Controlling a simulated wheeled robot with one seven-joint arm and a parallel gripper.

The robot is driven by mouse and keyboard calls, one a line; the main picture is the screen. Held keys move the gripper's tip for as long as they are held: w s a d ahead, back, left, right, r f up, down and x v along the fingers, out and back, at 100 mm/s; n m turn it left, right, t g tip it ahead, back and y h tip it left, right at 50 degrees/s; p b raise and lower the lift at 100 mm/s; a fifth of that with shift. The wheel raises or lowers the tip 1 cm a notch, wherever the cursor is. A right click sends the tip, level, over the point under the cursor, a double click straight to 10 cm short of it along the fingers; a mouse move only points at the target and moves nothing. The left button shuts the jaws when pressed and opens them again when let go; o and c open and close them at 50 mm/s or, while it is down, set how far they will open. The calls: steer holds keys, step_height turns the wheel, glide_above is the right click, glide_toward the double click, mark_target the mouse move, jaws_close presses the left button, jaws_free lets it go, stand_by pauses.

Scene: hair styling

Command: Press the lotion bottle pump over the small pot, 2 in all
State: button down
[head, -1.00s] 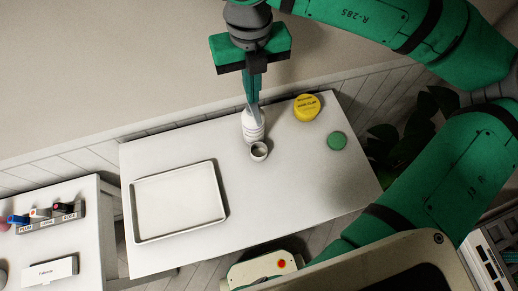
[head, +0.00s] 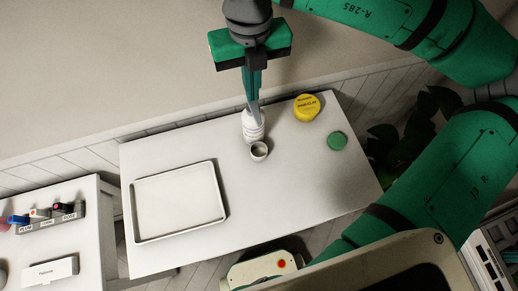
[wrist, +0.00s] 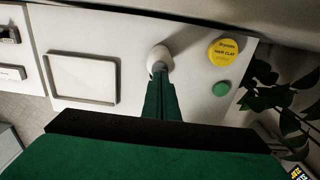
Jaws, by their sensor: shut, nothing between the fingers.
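The white lotion bottle (head: 252,128) stands upright near the back edge of the white table. Its pump top is covered by my fingers in the head view. The small grey pot (head: 259,152) stands just in front of the bottle, its open mouth facing up. My gripper (head: 253,106) is shut and empty, pointing down with its fingertips at the top of the bottle. I cannot tell whether they touch the pump. In the wrist view the white bottle (wrist: 158,56) shows just beyond my fingertips (wrist: 160,75).
A white tray (head: 137,213) lies left of the pot. A yellow hair clay tin (head: 306,107) and a green round lid (head: 337,140) sit to the right. A side table (head: 85,240) holds a rack and a box. The front right of the table is clear.

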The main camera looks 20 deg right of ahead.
steer(key=shift+f, duration=1.1)
steer(key=shift+r, duration=1.25)
steer(key=shift+r, duration=0.1)
step_height(320, 180, up, 6)
steer(key=shift+f, duration=0.1)
